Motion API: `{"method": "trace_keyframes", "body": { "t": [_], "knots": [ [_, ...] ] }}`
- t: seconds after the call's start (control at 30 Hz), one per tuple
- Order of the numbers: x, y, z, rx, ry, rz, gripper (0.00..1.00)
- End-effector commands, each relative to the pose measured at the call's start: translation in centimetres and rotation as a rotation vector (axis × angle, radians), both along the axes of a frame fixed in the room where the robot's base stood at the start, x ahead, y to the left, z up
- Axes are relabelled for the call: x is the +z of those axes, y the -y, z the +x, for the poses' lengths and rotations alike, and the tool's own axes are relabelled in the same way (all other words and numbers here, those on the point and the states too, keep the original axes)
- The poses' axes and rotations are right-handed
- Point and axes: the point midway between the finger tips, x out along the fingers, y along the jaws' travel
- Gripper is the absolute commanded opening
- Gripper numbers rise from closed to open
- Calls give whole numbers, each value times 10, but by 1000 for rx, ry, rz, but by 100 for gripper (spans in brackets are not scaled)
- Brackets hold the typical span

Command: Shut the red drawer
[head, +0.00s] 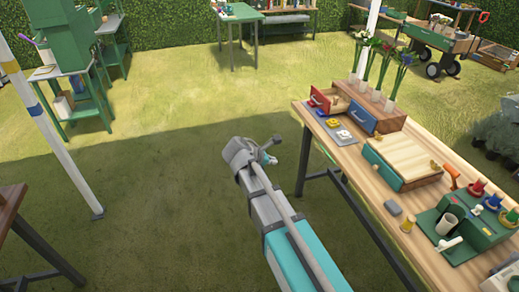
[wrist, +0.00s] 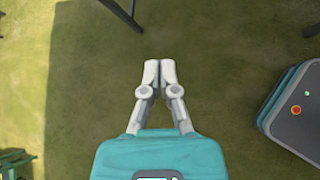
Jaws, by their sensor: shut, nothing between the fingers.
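The red drawer (head: 319,99) is in a small wooden chest (head: 391,121) at the far left end of the workbench. It stands pulled out, with its red front away from the chest and its inside partly showing. A blue drawer front (head: 362,118) is beside it on the right. My gripper (head: 268,156) is over the grass, left of the bench and nearer than the chest, apart from the drawer. In the wrist view my gripper (wrist: 160,72) has its fingertips together with nothing between them. The red drawer is not in the wrist view.
A wide wooden box with a teal front (head: 378,166) stands nearer. Flower vases (head: 377,92) stand by the chest. Open grass (head: 185,165) lies left.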

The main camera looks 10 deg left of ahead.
Motion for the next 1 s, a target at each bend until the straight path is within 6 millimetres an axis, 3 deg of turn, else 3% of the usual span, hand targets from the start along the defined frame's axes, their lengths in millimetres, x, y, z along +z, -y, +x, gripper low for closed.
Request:
{"method": "trace_keyframes", "body": {
  "t": [0.03,0.2,0.5,0.7,1.0],
  "knots": [
    [-6,21,-8,-77,9,65,0],
    [-25,74,-29,-366,47,295,0],
    [-51,149,-78,-925,119,646,0],
    [-61,185,-114,-1322,167,829,0],
    [-67,211,-153,-1775,210,985,0]
  ]
}}
